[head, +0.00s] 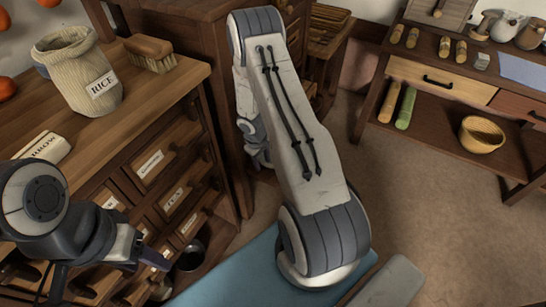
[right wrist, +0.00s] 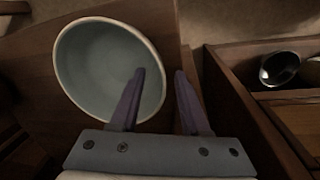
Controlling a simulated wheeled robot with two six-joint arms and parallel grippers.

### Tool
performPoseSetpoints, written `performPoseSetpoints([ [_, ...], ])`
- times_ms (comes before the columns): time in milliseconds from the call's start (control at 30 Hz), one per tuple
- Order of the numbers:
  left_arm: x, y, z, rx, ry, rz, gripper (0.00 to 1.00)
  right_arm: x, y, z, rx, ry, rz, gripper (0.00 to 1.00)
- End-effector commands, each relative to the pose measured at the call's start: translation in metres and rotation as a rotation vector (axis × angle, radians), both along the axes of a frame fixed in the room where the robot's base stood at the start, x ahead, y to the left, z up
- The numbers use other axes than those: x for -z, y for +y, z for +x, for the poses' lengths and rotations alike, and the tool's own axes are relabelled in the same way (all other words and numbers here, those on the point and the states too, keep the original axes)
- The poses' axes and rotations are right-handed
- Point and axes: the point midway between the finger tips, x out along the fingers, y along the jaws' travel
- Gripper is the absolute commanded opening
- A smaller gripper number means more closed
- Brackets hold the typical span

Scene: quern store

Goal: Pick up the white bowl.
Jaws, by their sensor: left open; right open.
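The white bowl (right wrist: 95,65) shows in the right wrist view, with a pale rim and a grey-blue inside, at upper left on a brown wooden surface. My right gripper (right wrist: 160,73) is open. Its left finger overlaps the bowl's inside in the picture and its right finger lies just outside the rim; I cannot tell how far above they are. Nothing is between the fingers except the view of the bowl's right rim. I do not see the bowl in the head view, where my right arm covers the middle. My left gripper (head: 157,261) is by the drawer fronts at lower left.
A wooden drawer cabinet (head: 165,100) carries a rice sack (head: 80,75), a brush (head: 150,54) and a white labelled block (head: 44,147). A dark bowl (head: 190,256) sits low beside it.

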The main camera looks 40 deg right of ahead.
Motion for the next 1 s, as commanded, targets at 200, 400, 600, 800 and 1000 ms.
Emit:
performPoseSetpoints([
  [200, -0.0003, 0.0000, 0.0001, 0.000, 0.000, 0.000, 0.56, -0.0004, 0.0006, 0.0001, -0.001, 0.000, 0.000, 0.00],
  [400, -0.0003, 0.0000, 0.0001, 0.000, 0.000, 0.000, 0.56, -0.0003, 0.0008, 0.0001, -0.001, 0.000, 0.000, 0.00],
  [600, -0.0002, 0.0000, 0.0001, 0.000, 0.000, 0.000, 0.56, -0.0001, 0.0010, 0.0000, -0.002, 0.001, 0.001, 0.00],
  [800, -0.0001, 0.0000, 0.0000, 0.000, 0.000, 0.000, 0.56, 0.0002, 0.0012, -0.0003, -0.002, 0.001, 0.001, 0.00],
  [1000, -0.0001, 0.0000, 0.0000, 0.000, 0.000, 0.000, 0.56, 0.0004, 0.0013, -0.0004, -0.002, 0.001, 0.001, 0.00],
])
